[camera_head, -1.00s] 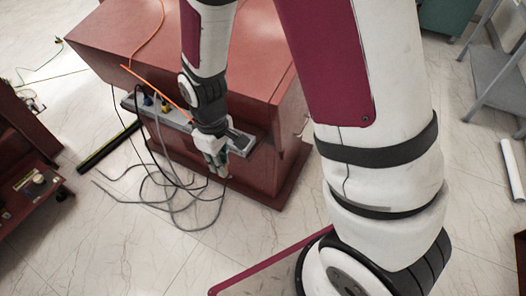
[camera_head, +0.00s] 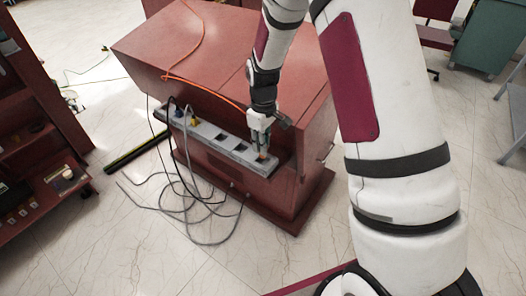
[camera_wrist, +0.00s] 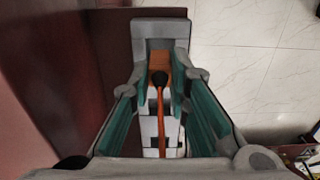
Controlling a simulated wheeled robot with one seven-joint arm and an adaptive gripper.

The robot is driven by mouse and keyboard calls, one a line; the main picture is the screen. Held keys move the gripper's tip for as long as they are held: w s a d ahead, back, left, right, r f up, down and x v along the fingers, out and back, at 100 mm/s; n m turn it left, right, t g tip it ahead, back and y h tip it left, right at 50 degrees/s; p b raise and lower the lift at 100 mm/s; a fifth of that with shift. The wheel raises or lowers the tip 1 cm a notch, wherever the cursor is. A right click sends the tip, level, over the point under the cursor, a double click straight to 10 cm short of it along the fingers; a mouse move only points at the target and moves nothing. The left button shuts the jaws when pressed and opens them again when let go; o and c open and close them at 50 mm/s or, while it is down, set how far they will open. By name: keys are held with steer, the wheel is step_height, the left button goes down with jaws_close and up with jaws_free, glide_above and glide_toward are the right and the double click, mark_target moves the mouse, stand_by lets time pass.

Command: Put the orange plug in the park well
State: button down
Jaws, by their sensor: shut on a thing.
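The orange plug (camera_wrist: 160,66) is between the fingers of my gripper (camera_wrist: 160,82) in the wrist view, with its dark cable boot and orange cable toward the camera. My gripper (camera_head: 262,148) is shut on it and points down at the right end of the grey socket strip (camera_head: 208,131). A small orange patch of the plug (camera_head: 262,157) shows under the fingertips in the head view. The park well itself is hidden there by the plug and fingers. I cannot tell whether the plug is above the well or partly in it.
The strip sits along the red cabinet (camera_head: 225,65). The orange cable (camera_head: 205,86) lies over the cabinet. Grey and black cables (camera_head: 185,205) hang to the floor.

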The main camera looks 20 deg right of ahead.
steer(key=shift+f, duration=1.7)
steer(key=shift+f, duration=0.2)
steer(key=c, duration=1.5)
jaws_free()
steer(key=shift+r, duration=0.1)
